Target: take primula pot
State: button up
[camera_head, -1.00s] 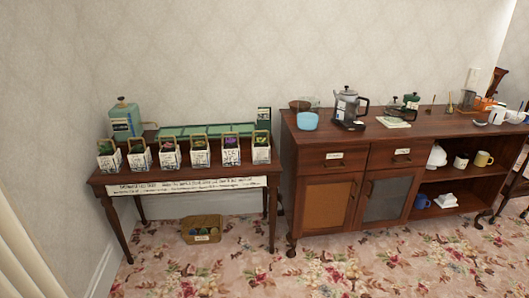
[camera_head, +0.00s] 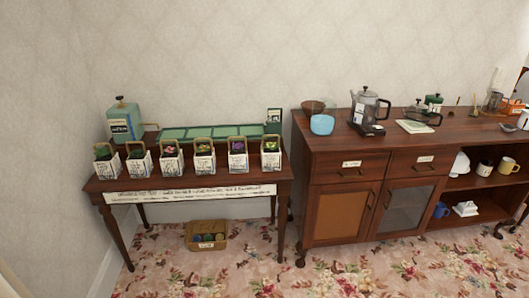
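A row of several small white pots with printed sides and tan handles stands along the front of the dark wooden table (camera_head: 118,186). The labels are too small to read, so I cannot tell which is the primula pot. My gripper is not in view.
Behind the pots are a green sectioned tray (camera_head: 230,131) and a teal canister (camera_head: 125,122). A basket (camera_head: 206,235) sits on the floor under the table. A cabinet (camera_head: 333,214) stands close on the right. The flowered carpet (camera_head: 240,280) in front is clear.

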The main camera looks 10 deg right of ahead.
aim_at(270, 152)
jog(key=i, duration=0.55)
jog(key=z, duration=0.05)
jog(key=k, duration=1.35)
jog(key=u, duration=0.25)
jog(key=i, duration=0.55)
jog(key=u, duration=0.65)
jog(key=i, duration=1.2)
jog(key=u, duration=0.3)
